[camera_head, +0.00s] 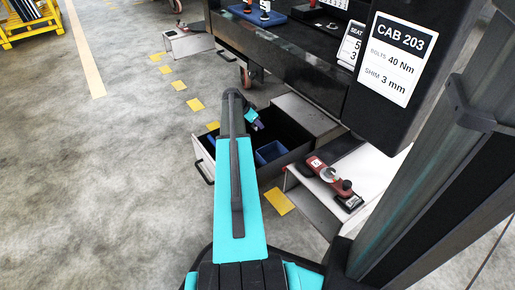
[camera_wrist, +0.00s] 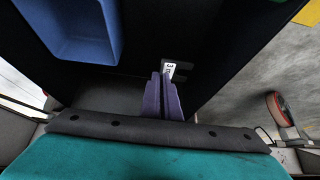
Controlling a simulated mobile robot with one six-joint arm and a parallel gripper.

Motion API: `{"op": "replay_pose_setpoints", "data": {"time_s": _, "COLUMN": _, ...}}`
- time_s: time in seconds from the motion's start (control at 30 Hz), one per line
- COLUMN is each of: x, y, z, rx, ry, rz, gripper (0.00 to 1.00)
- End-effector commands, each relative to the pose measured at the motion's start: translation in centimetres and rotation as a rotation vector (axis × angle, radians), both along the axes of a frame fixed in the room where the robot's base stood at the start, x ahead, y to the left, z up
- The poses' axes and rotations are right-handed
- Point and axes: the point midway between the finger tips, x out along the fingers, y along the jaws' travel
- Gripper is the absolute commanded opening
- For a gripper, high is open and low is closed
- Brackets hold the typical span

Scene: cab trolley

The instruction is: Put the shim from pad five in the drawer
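My gripper (camera_wrist: 163,98) has two purple fingers close together. A small dark piece with a white label reading 3, the shim (camera_wrist: 172,67), shows at their tips and appears pinched between them. In the head view my gripper (camera_head: 257,124) is over the open drawer (camera_head: 207,160), whose inside is black. A blue bin (camera_head: 270,152) sits in the drawer, and a blue bin also shows in the wrist view (camera_wrist: 75,30) at the upper left. The shim cannot be made out in the head view. Pad five cannot be identified.
A red tool (camera_head: 328,176) lies on a white-topped box (camera_head: 362,168) right of the drawer. A sign (camera_head: 398,58) reads CAB 203, shim 3 mm. Yellow floor squares (camera_head: 278,201) run past the drawer. A caster wheel (camera_head: 246,76) stands behind it.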

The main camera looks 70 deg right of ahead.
Motion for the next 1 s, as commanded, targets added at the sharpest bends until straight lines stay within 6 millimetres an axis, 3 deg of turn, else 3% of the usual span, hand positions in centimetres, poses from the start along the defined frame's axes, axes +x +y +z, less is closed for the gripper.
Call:
{"op": "replay_pose_setpoints", "data": {"time_s": 0.23, "x": 0.1, "y": 0.0, "z": -3.6, "rx": 0.001, "ry": 0.001, "rz": 0.002, "gripper": 0.0}}
{"op": "replay_pose_setpoints", "data": {"time_s": 0.73, "x": 0.2, "y": 0.0, "z": -4.3, "rx": 0.0, "ry": 0.0, "rz": 0.004, "gripper": 0.0}}
{"op": "replay_pose_setpoints", "data": {"time_s": 1.0, "x": 0.2, "y": 0.1, "z": -7.5, "rx": 0.002, "ry": 0.001, "rz": 0.003, "gripper": 0.0}}
